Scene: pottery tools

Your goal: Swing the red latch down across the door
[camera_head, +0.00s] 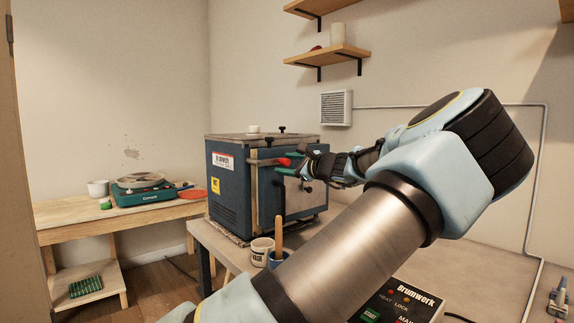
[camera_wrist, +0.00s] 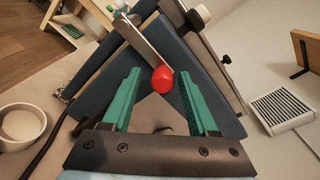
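The blue kiln (camera_head: 229,190) stands on the bench. Its latch is a flat metal bar ending in a red knob (camera_head: 284,162); in the head view the bar lies about level near the top of the kiln front. In the wrist view the red knob (camera_wrist: 163,78) sits in the gap between the green fingertips, with the metal bar (camera_wrist: 143,43) running up and left from it. My gripper (camera_head: 289,168) is at the knob; in the wrist view its fingers (camera_wrist: 158,80) are spread, with visible space beside the knob. The door is partly hidden by my arm.
A control box (camera_head: 400,301) is on the bench at the front. A wooden table (camera_head: 75,223) with a teal device (camera_head: 143,190) is at left.

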